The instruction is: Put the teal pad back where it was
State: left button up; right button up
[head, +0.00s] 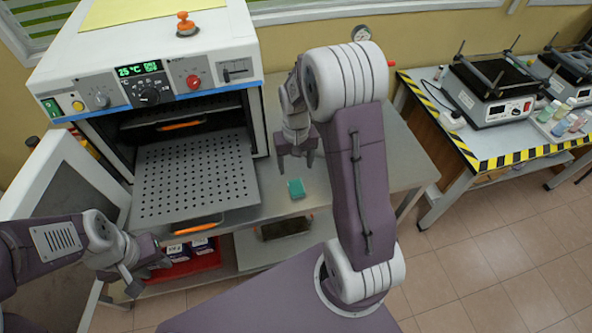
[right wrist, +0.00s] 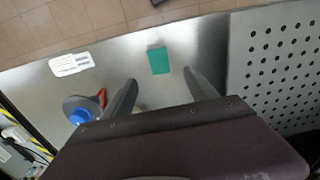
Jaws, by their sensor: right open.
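The teal pad (head: 296,188) lies flat on the metal table (head: 385,165), just right of the pulled-out perforated shelf (head: 190,170). It also shows in the right wrist view (right wrist: 159,61), ahead of the fingertips and roughly between their lines. My right gripper (head: 297,167) is open and empty, pointing down above and slightly behind the pad. Its two spread fingers also show in the right wrist view (right wrist: 160,77). My left gripper (head: 150,275) is low at the left, in front of the table, with its fingers apart and nothing seen between them.
The white oven (head: 155,45) stands with its door (head: 65,185) open at the left. A red bin (head: 185,265) sits below. A blue-capped flask (right wrist: 82,116) and a white label (right wrist: 71,64) are near the right gripper. A hot-plate table (head: 490,150) stands at the right.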

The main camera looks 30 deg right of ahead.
jog(key=s+a+r+n, duration=0.1)
jog(key=s+a, duration=0.2)
jog(key=s, duration=0.3)
jog(key=s+a+r+n+t, duration=0.1)
jog(key=s+a, duration=0.3)
jog(key=s, duration=0.2)
jog(key=shift+r, duration=0.25)
jog(key=shift+s, duration=0.15)
